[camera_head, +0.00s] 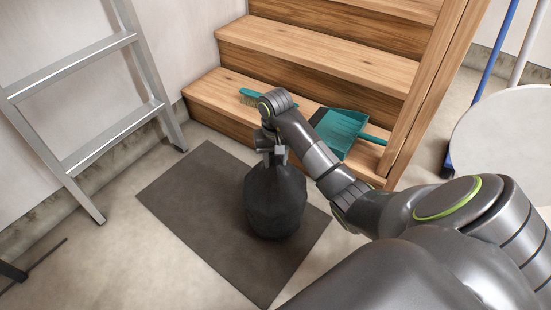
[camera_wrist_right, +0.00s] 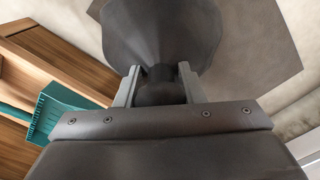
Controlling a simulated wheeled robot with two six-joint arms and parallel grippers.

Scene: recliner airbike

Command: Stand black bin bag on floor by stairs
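The black bin bag (camera_head: 275,202) is upright over the dark mat (camera_head: 205,185) in front of the wooden stairs (camera_head: 300,50). Its gathered neck is at the top. My right gripper (camera_head: 270,150) is at the neck from above. In the right wrist view the two fingers (camera_wrist_right: 157,88) stand on either side of the bag's neck, and the bag (camera_wrist_right: 160,35) spreads out beyond them. The fingers appear closed on the neck. Whether the bag's base bears on the mat or hangs just over it I cannot tell. My left gripper is not in view.
A teal dustpan (camera_head: 341,130) and a teal brush (camera_head: 252,95) lie on the lowest step. A metal ladder (camera_head: 75,75) leans at the left. A round pale object (camera_head: 505,135) and a blue pole (camera_head: 492,55) are at the right. Bare floor lies left of the mat.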

